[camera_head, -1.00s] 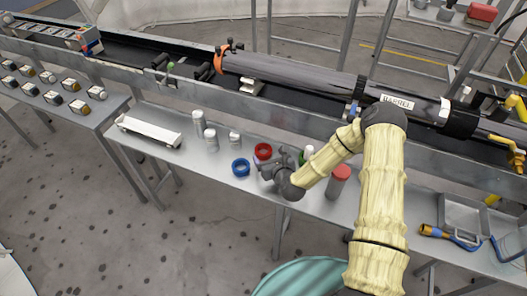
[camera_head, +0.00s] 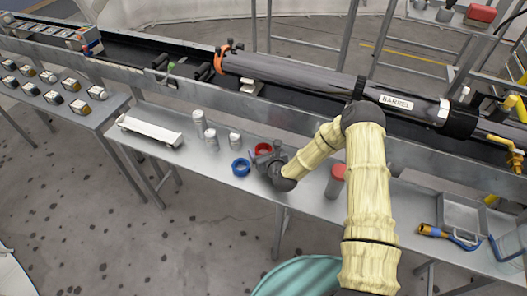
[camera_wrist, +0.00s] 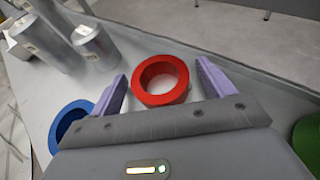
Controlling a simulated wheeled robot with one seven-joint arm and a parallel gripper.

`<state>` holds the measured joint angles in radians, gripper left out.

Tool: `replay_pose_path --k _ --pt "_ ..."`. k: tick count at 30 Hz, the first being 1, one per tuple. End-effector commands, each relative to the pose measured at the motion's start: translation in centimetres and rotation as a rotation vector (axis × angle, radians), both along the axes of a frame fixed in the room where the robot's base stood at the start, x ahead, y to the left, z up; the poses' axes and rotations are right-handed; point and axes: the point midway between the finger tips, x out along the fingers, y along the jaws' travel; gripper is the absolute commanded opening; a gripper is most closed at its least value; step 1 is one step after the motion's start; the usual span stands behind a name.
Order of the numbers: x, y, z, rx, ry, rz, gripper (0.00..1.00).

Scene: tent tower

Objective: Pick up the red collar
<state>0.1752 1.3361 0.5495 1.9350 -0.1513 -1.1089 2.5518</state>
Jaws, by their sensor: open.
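The red collar (camera_wrist: 160,80) is a thick ring lying flat on the metal bench. In the wrist view it sits ahead of my gripper (camera_wrist: 163,88), between its two purple fingers. The fingers are open and stand apart from the collar on both sides; I cannot tell their height above the bench. In the head view the red collar (camera_head: 263,148) is partly hidden behind my gripper (camera_head: 265,158).
A blue collar (camera_head: 241,167) lies just left of my gripper. Several silver cylinders (camera_head: 211,138) stand farther left, near a white tray (camera_head: 150,132). A red-topped cylinder (camera_head: 336,180) stands to the right. The long barrel (camera_head: 290,78) lies behind the bench.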

Motion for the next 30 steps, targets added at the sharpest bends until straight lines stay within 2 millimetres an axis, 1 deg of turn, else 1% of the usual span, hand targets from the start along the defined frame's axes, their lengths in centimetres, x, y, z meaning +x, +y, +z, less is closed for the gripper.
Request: replay_pose_path --k 8,9,11,15,16,25,28,30 --pt "0.0 0.0 0.0 0.0 0.0 0.0 0.81" --pt "0.0 0.0 0.0 0.0 0.0 0.0 0.73" --pt "0.0 0.0 0.0 0.0 0.0 0.0 0.61" --pt "0.0 0.0 0.0 0.0 0.0 0.0 0.34" --pt "0.0 0.0 0.0 0.0 0.0 0.0 0.3" --pt "0.0 0.0 0.4 0.0 -0.002 -0.001 0.3" --pt "0.1 -0.1 1.3 0.0 -0.003 -0.002 0.3" --pt "0.1 -0.1 2.3 0.001 -0.003 -0.001 0.3"
